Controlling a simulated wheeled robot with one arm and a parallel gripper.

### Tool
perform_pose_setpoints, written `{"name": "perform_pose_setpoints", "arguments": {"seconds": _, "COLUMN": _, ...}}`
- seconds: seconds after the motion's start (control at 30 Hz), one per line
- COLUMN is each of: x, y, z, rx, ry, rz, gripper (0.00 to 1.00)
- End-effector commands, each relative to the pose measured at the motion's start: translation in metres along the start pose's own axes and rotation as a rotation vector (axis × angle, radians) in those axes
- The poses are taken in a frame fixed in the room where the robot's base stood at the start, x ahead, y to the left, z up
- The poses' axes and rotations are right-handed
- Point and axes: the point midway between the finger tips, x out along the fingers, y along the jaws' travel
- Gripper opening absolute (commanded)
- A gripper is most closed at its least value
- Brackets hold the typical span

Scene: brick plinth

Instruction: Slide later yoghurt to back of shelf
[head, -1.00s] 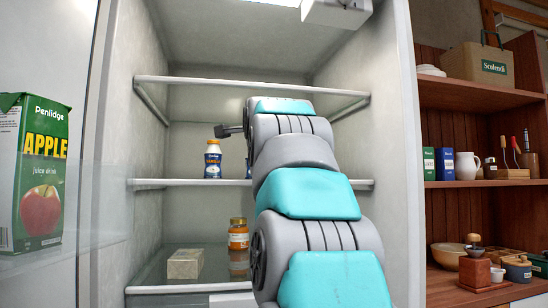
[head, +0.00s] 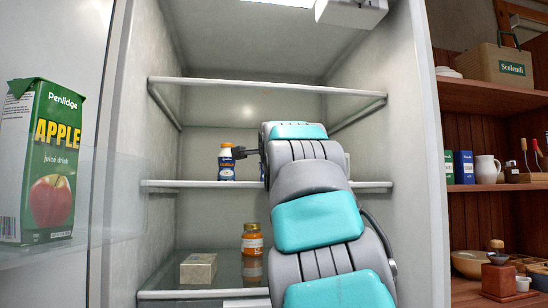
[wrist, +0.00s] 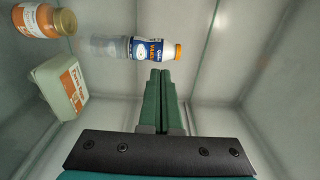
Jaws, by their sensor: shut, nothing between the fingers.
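A yoghurt bottle (head: 227,163) with an orange cap and a white and blue label stands upright on the middle glass shelf (head: 200,185), near its front edge. My gripper (head: 240,152) is shut and empty, just right of the bottle's upper part in the head view. In the wrist view the bottle (wrist: 150,50) lies just beyond my closed fingertips (wrist: 160,72); I cannot tell whether they touch. My arm hides much of the middle shelf to the right. A pale sliver (head: 347,163) shows beyond the arm, too hidden to identify.
The upper shelf (head: 260,86) crosses above my arm. A green apple juice carton (head: 45,165) stands at the left. The middle shelf left of the bottle is clear.

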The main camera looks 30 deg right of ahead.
Motion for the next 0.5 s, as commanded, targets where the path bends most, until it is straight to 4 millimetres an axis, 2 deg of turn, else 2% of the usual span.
{"name": "perform_pose_setpoints", "arguments": {"seconds": 0.1, "x": 0.014, "y": 0.000, "z": -0.001, "rx": 0.000, "ry": 0.000, "rz": 0.001, "gripper": 0.00}}
{"name": "perform_pose_setpoints", "arguments": {"seconds": 0.5, "x": 0.051, "y": -0.002, "z": -0.001, "rx": 0.000, "ry": 0.001, "rz": -0.001, "gripper": 0.00}}
